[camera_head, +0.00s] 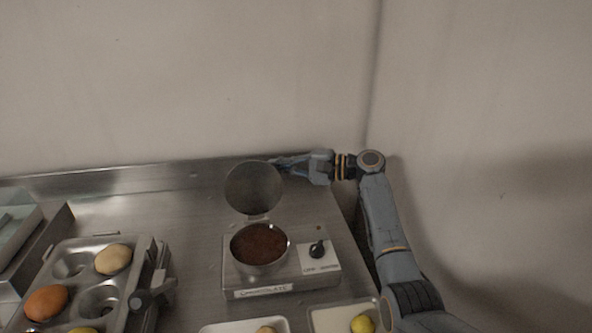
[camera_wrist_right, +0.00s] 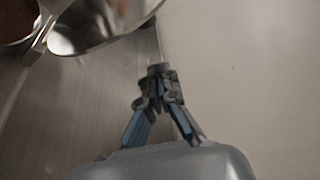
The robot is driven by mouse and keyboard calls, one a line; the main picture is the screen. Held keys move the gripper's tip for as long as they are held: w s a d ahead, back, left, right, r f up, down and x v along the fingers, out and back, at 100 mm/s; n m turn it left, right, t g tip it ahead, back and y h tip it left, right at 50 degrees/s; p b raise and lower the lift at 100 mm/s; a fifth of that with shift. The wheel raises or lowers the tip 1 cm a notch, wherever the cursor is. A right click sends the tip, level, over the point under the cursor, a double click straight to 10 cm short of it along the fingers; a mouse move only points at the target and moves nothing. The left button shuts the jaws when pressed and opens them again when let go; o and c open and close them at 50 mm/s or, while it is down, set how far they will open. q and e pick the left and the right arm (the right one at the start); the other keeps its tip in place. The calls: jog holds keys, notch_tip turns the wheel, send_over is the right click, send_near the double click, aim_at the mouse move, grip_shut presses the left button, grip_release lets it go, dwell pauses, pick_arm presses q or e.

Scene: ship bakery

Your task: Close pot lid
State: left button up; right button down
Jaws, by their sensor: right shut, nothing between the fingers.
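The pot (camera_head: 262,247) holds dark brown chocolate and is set in a metal warmer (camera_head: 270,284) labelled chocolate. Its round metal lid (camera_head: 253,189) stands open, raised upright at the back of the pot. In the right wrist view the lid (camera_wrist_right: 98,22) shows at the top left as a shiny curved surface. My right gripper (camera_head: 280,163) reaches in from the right, at the upper right rim of the lid and partly behind it. In the wrist view the right gripper (camera_wrist_right: 156,72) has its fingertips together and empty, close to the lid's edge; contact cannot be told. My left gripper is not in view.
A metal tray (camera_head: 98,246) with round buns in its cups lies at the left. Two white trays (camera_head: 335,318) with yellow items sit at the front. The warmer has a black knob (camera_head: 317,249). A wall stands close behind and to the right.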

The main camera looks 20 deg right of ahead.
aim_at(266, 170)
jog(key=a+p, duration=0.1)
jog(key=a, duration=0.1)
jog(key=s+a+p, duration=0.1)
jog(key=shift+a+r+p, duration=0.3)
jog(key=shift+r+p, duration=0.05)
jog(key=shift+r, duration=0.05)
jog(key=shift+s+a+f, duration=0.1)
jog(key=shift+s, duration=0.2)
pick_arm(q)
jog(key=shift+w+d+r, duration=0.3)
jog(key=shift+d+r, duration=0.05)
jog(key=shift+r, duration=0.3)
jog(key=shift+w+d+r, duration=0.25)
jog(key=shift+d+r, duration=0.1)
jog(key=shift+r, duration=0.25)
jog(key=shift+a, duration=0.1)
